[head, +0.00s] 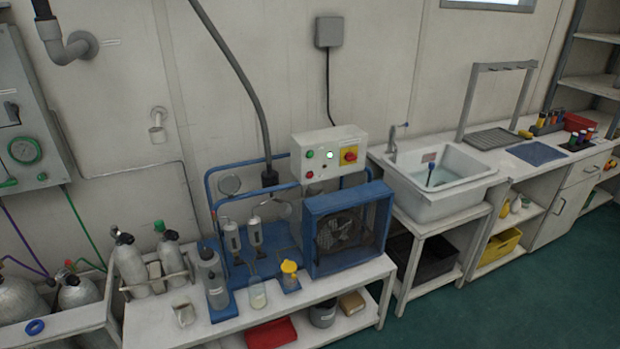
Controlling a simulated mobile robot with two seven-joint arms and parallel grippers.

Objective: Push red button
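A pale control box (322,146) sits on top of the blue-framed compressor unit near the middle of the head view. On its front, a small red button (309,174) is at the lower left, below a green button (309,154). A bright whitish-green lamp (330,155) glows beside the green button. A red knob on a yellow plate (349,155) is at the right of the box. Nothing covers the red button. Neither of my grippers shows in the head view.
The compressor (345,235) stands on a white bench (348,281) with bottles and a beaker (258,296). Gas cylinders (130,262) stand at left. A white sink (440,180) is at right. Green floor (520,290) is clear at lower right.

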